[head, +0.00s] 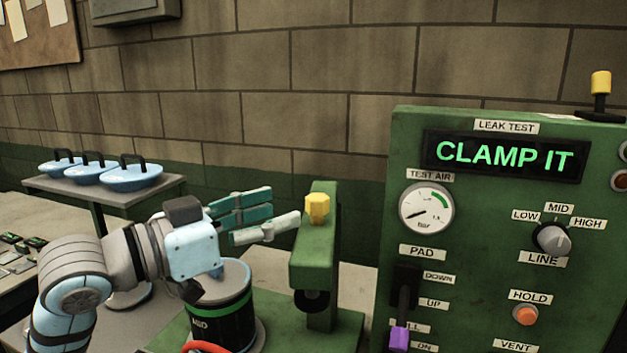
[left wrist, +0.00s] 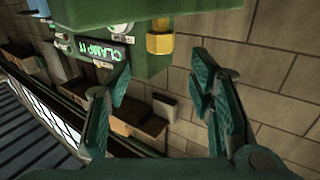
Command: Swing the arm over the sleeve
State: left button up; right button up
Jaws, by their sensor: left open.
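A dark cylinder with a green band, which looks like the sleeve (head: 220,318), stands upright at the lower middle of the head view. My left gripper hides part of its top. The green arm (head: 313,252) is to its right, with a yellow knob (head: 317,208) on top and a black round pad under its near end. The arm is beside the sleeve, not over it. My left gripper (head: 284,208) is open, its fingers pointing right towards the knob. In the left wrist view the knob (left wrist: 160,40) lies ahead of the open fingers (left wrist: 160,72), with nothing between them.
A green panel (head: 470,270) reading CLAMP IT stands at the right, with a gauge (head: 427,209), a dial (head: 552,239) and a purple-tipped lever (head: 400,338). Blue lidded dishes (head: 130,177) sit on a stand at the left. A red curved thing (head: 205,347) is in front of the sleeve.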

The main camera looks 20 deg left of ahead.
aim_at(309, 201)
pick_arm(q)
jog(key=p+x, duration=0.1)
jog(key=x, duration=0.6)
jog(key=shift+w+d, duration=0.1)
jog(key=shift+w, duration=0.15)
jog(key=shift+w+d, duration=0.15)
jog(key=shift+d, duration=0.1)
jog(key=shift+w+f, duration=0.15)
jog(key=shift+w, duration=0.05)
pick_arm(e)
jog(key=shift+w+r, duration=0.6)
jog(key=shift+r, duration=0.35)
pick_arm(q)
grip_shut()
